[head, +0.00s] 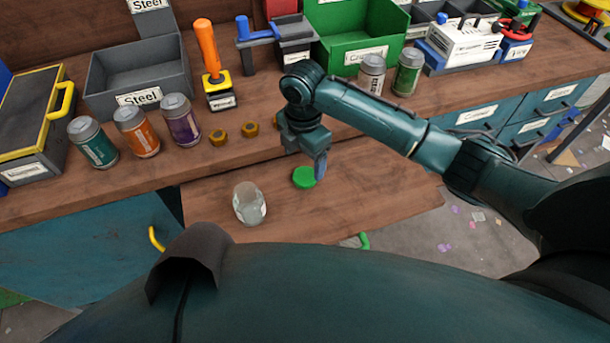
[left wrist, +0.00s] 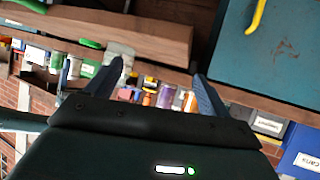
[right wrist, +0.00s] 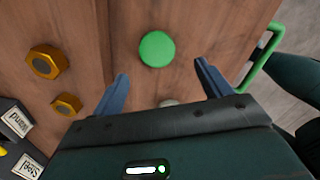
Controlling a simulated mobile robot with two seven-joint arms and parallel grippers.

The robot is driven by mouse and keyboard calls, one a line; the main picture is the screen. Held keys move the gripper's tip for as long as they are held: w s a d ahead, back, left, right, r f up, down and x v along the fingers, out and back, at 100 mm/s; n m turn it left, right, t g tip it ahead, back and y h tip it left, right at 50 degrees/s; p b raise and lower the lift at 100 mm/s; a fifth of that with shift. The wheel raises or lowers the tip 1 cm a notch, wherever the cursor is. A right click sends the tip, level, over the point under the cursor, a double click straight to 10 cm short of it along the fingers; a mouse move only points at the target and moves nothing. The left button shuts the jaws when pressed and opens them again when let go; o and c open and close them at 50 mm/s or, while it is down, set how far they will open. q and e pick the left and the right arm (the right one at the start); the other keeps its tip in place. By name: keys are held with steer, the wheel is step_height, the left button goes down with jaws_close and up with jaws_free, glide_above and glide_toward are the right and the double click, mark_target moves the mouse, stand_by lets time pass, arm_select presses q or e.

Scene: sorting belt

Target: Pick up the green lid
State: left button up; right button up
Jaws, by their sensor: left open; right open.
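The green lid (head: 304,177) is a small flat round disc. It lies on the lower wooden board in front of the workbench. In the right wrist view the lid (right wrist: 157,49) shows whole, ahead of and between the open fingers of my right gripper (right wrist: 162,90). In the head view my right gripper (head: 318,165) is above and close beside the lid, apart from it. My left gripper (left wrist: 160,75) is open and empty; it is not visible in the head view. A clear glass jar (head: 249,204) stands on the board to the left of the lid.
Several brass nuts (head: 218,137) lie on the bench behind the board. Cans (head: 137,132), a grey steel bin (head: 137,75), a green bin (head: 355,30) and an orange-handled tool (head: 208,50) stand further back. The board right of the lid (head: 385,190) is clear.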

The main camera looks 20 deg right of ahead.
mark_target(304, 177)
steer(key=shift+w+f, duration=0.15)
steer(key=shift+f, duration=2.95)
steer(key=shift+c, duration=0.3)
steer(key=c, duration=1.1)
steer(key=shift+o, duration=0.2)
step_height(304, 177, up, 10)
